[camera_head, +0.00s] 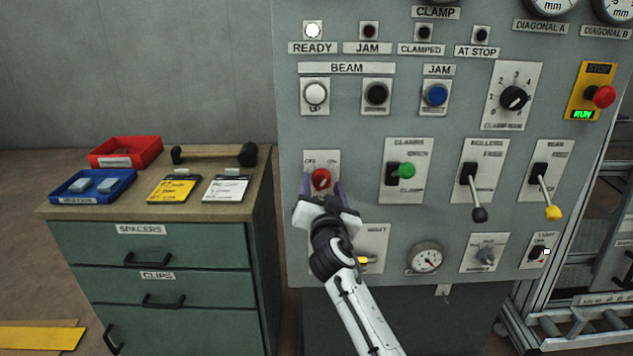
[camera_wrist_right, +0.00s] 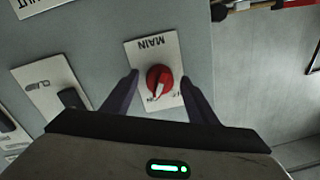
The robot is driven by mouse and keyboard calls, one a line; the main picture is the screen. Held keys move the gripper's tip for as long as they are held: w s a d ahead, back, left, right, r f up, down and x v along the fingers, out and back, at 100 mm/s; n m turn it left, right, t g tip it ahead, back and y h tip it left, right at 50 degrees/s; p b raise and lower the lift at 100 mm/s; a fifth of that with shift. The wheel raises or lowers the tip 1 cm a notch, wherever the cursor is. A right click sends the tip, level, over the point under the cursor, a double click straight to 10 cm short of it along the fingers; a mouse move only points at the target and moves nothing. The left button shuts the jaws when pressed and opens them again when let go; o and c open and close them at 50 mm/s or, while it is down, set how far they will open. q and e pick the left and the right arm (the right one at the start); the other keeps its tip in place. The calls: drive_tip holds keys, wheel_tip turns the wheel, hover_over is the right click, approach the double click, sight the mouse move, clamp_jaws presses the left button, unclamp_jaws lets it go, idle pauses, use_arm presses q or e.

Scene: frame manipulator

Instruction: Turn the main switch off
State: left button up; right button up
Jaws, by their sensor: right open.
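The main switch is a red rotary knob (camera_head: 320,179) on a pale plate with OFF and ON marks, at the left of the grey control panel (camera_head: 290,130). In the right wrist view the red knob (camera_wrist_right: 160,80) sits on its plate marked MAIN, with a pale pointer line on it. My right gripper (camera_head: 321,190) is open, with its two dark fingers on either side of the knob. In the wrist view the fingers (camera_wrist_right: 160,88) stand apart from the knob, with gaps on both sides. My left gripper is not in view.
A green-knobbed clamps lever (camera_head: 406,170) and a rollers lever (camera_head: 474,190) are right of the switch. Push buttons, including the white UP button (camera_head: 315,94), are above. A green drawer cabinet (camera_head: 160,240) with trays and a hammer (camera_head: 213,154) stands left.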

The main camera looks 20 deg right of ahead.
drive_tip(key=shift+w, duration=0.1)
drive_tip(key=c, duration=1.1)
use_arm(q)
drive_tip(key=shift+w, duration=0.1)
use_arm(e)
drive_tip(key=shift+o, duration=0.2)
drive_tip(key=shift+n, duration=0.4)
drive_tip(key=n, duration=0.4)
drive_tip(key=shift+r+n, duration=0.15)
drive_tip(key=shift+n, duration=0.15)
drive_tip(key=n, duration=0.3)
drive_tip(key=shift+g, duration=0.3)
use_arm(q)
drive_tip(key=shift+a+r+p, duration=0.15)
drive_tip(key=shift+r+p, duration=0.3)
drive_tip(key=shift+p, duration=0.05)
use_arm(e)
drive_tip(key=shift+n+h, duration=0.3)
drive_tip(key=shift+n, duration=1.3)
